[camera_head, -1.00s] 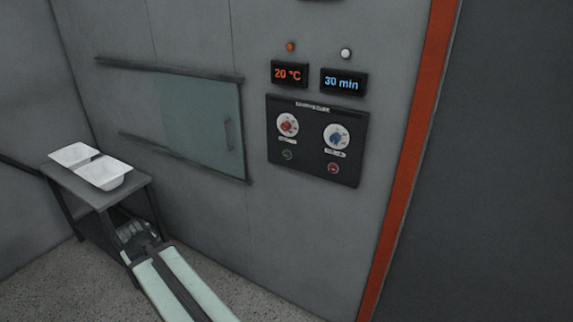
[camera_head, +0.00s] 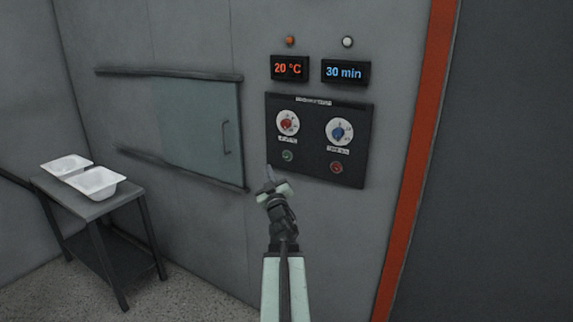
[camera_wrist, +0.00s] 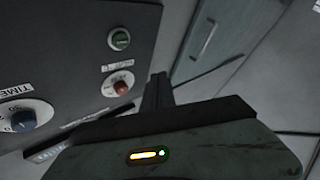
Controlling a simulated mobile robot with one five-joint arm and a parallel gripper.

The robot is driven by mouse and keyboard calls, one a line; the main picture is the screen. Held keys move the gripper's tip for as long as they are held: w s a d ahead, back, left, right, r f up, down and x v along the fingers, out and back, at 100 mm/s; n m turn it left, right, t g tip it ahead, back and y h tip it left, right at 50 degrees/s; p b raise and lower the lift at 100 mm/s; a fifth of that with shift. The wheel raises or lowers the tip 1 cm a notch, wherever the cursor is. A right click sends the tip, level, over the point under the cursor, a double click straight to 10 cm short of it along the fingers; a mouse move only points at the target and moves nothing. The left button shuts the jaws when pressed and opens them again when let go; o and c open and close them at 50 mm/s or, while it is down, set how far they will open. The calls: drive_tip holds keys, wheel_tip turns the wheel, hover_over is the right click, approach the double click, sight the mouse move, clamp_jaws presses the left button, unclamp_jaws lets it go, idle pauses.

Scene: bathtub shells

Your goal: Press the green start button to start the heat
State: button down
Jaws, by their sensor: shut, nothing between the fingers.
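The green start button (camera_head: 287,156) sits at the lower left of the dark control panel (camera_head: 355,110), under the red dial (camera_head: 288,124). My gripper (camera_head: 269,172) is shut and empty, below and left of the green button in the head view. Its fingers (camera_wrist: 157,88) show in the wrist view beside the panel, apart from the button. A red stop-like button (camera_head: 336,168) is at the panel's lower right. The display reads 20 °C (camera_head: 288,69).
A blue dial (camera_head: 340,132) is on the panel's right, under a 30 min display (camera_head: 345,72). An orange lamp (camera_head: 290,41) and a white lamp (camera_head: 348,42) sit above. A sliding glass door (camera_head: 200,125) is left of the panel. A small table (camera_head: 110,206) holds white trays.

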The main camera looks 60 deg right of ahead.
sight(286, 157)
drive_tip(key=shift+d, duration=4.4)
drive_tip(key=shift+d, duration=0.1)
drive_tip(key=shift+d, duration=0.3)
drive_tip(key=shift+d, duration=0.4)
drive_tip(key=shift+a, duration=0.85)
drive_tip(key=shift+a, duration=0.1)
